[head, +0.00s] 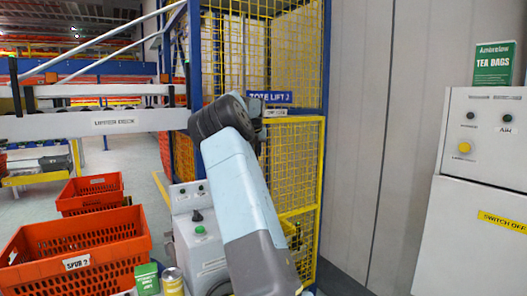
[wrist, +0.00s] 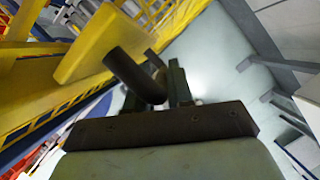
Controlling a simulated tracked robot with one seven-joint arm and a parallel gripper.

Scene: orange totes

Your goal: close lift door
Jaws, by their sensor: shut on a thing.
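The lift door (head: 295,165) is a yellow-framed mesh panel in the head view, below the blue "TOTE LIFT 2" sign (head: 270,97). My arm covers its left part, so I cannot tell whether it is fully closed. In the wrist view a broad yellow frame piece (wrist: 90,45) stands at upper left, with a dark round handle bar (wrist: 133,75) beside it. My gripper (wrist: 157,92) is shut on this handle, which runs slantwise between the dark fingers.
A grey control box (head: 200,235) stands left of my arm. Orange totes (head: 75,255) sit at lower left. A white cabinet (head: 475,210) with a green tea box (head: 494,63) is at right. A plain grey wall (head: 375,120) stands right of the lift.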

